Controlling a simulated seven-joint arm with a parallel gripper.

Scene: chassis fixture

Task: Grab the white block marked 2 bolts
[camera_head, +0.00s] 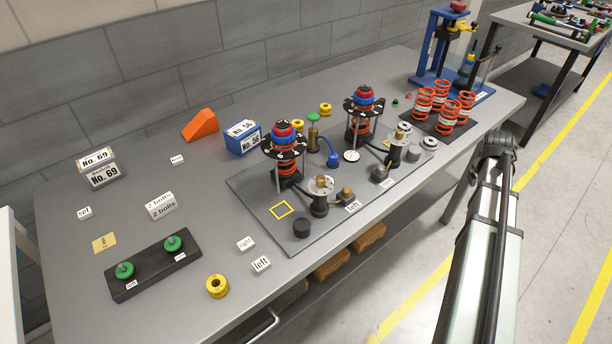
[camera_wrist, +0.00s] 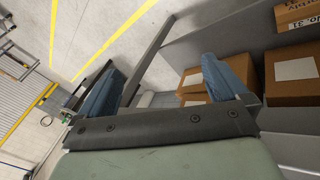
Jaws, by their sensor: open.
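The white block marked 2 bolts (camera_head: 161,205) lies on the left part of the grey table in the head view, its label readable on two faces. It stands apart from the things around it. In the head view my arm is at the right, beyond the table's front edge and far from the block; the fingertips cannot be made out there. In the wrist view my gripper (camera_wrist: 158,85) is open, its two blue fingers wide apart with nothing between them. The block is not in the wrist view.
Near the block are a black base with green knobs (camera_head: 153,264), a yellow card (camera_head: 104,243), a No. 69 box (camera_head: 99,169) and small white blocks marked set (camera_head: 85,213) and right (camera_head: 246,243). The chassis plate (camera_head: 272,222) with tall spring assemblies fills the middle. Cardboard boxes (camera_wrist: 291,75) sit below.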

